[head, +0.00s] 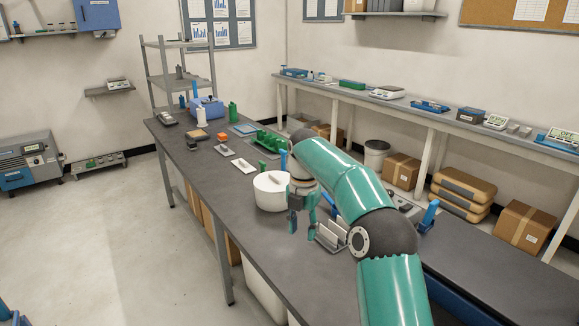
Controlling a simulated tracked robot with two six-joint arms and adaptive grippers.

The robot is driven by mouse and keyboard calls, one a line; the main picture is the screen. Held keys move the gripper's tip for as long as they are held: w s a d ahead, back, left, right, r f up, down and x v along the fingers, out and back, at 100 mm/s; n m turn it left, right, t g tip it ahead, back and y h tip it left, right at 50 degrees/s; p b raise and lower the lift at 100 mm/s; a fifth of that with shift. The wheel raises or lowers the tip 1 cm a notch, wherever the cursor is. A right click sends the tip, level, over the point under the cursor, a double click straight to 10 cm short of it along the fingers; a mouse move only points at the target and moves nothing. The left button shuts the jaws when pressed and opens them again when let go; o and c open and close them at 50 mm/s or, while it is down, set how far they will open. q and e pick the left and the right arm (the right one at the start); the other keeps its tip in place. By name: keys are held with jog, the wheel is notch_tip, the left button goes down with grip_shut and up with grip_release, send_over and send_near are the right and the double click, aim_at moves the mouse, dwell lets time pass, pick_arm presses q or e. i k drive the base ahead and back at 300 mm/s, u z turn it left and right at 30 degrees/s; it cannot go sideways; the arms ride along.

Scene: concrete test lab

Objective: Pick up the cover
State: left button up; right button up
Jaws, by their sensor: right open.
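A white round container (268,198) stands on the long dark bench, with a pale cover (275,180) on top that has a small raised handle. My right gripper (302,222) is open and empty, just right of and in front of the container, with its fingers pointing down. It partly hides the container's right side. I cannot tell from this view whether the fingers touch the container. My left gripper is not in view.
Behind the container are a green rack (266,145), a white flat plate (244,166), small boxes and bottles. A grey slotted holder (332,236) stands right of the gripper. The bench (265,245) is clear in front. A back counter (425,109) holds instruments.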

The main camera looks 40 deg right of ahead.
aim_at(245, 168)
jog(key=z, duration=0.3)
jog(key=i, duration=3.2)
jog(key=z, duration=0.45)
